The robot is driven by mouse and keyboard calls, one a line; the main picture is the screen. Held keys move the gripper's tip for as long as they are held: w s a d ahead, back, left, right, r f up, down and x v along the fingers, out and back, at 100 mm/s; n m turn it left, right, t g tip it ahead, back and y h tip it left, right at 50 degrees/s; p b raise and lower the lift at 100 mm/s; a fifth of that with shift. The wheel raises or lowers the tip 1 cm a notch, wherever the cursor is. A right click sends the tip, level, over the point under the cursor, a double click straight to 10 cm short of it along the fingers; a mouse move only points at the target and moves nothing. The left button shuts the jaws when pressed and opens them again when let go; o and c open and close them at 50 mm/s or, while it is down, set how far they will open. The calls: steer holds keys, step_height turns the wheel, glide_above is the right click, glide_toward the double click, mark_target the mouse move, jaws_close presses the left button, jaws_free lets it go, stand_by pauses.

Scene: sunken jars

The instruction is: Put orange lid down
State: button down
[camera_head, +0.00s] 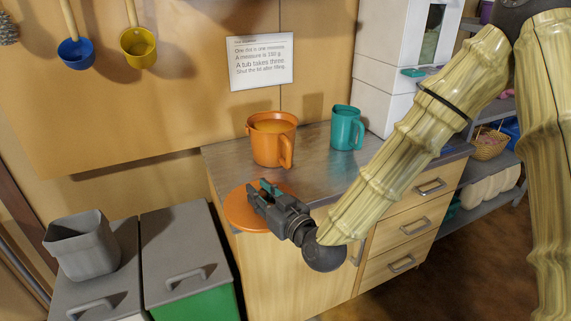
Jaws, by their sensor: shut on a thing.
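The orange lid (238,212) is a flat round disc at the left front corner of the metal counter (322,172). My gripper (258,190) is shut on the lid, with its fingers over the disc and its body hiding the lid's right part. In the picture the lid reaches past the counter's left edge. I cannot tell whether it touches the counter top or is held above it. An orange jug (268,145) with a handle stands upright and open behind the lid, with orange contents showing inside.
A teal jug (346,128) stands right of the orange one. A white dispenser (385,75) is at the back right. Two bins (180,245) stand left of the counter, with a grey tub (82,248) on the left one. Bare counter lies right of the lid.

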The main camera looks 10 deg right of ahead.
steer(key=shift+w+a+f+p, duration=0.2)
steer(key=shift+w+f+p, duration=0.5)
steer(key=shift+w, duration=1.8)
steer(key=shift+w+a+f+p, duration=0.15)
steer(key=shift+w+f+p, duration=0.55)
steer(key=shift+w, duration=1.85)
steer(key=shift+w+a+f+p, duration=0.3)
steer(key=shift+w+f, duration=0.7)
steer(key=shift+w, duration=1.5)
steer(key=shift+d+f, duration=0.1)
steer(key=shift+f, duration=0.25)
steer(key=shift+s+f+b, duration=0.15)
steer(key=shift+f+b, duration=0.05)
steer(key=shift+b, duration=0.15)
